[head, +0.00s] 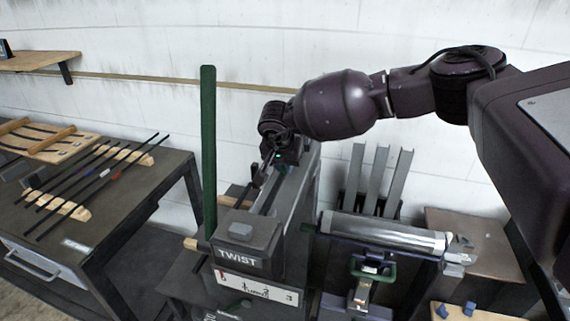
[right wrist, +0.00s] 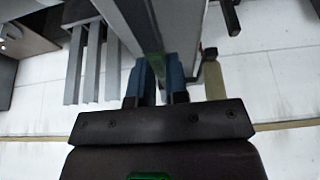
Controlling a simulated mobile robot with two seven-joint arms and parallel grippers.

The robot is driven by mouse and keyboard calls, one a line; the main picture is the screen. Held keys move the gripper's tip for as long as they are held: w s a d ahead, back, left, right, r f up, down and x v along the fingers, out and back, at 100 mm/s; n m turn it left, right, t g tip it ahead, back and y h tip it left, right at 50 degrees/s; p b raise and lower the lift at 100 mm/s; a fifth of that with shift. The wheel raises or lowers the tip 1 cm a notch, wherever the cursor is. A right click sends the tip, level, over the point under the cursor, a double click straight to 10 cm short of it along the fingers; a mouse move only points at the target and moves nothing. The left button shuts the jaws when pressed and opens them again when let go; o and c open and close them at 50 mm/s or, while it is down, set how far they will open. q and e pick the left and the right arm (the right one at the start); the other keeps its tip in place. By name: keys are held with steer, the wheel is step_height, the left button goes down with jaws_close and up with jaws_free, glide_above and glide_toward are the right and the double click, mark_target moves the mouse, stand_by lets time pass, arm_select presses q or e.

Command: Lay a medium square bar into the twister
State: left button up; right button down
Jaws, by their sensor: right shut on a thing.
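The twister (head: 238,258), a dark grey machine labelled TWIST, stands in the middle of the head view with a long groove along its top. My right gripper (head: 266,172) is over the far part of this top, shut on a thin dark bar (head: 256,188). The bar runs along the groove; whether it rests in it I cannot tell. In the right wrist view, the blue fingers (right wrist: 158,88) are close to the grey machine body (right wrist: 185,25). A green patch shows between them; the bar is mostly hidden there. My left gripper is out of view.
A tall green lever (head: 208,150) rises at the twister's left. Several dark bars (head: 90,180) lie on wooden racks on the left table (head: 150,185). A roller machine (head: 385,232) and upright grey channels (head: 375,180) stand to the right. A white wall is behind.

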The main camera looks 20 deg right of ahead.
steer(key=shift+f, duration=0.2)
stand_by(0.6)
steer(key=c, duration=1.1)
jaws_free()
steer(key=shift+c, duration=0.2)
steer(key=shift+o, duration=0.4)
steer(key=shift+f, duration=0.1)
steer(key=v, duration=1.1)
steer(key=shift+b, duration=0.45)
steer(key=shift+a, duration=0.1)
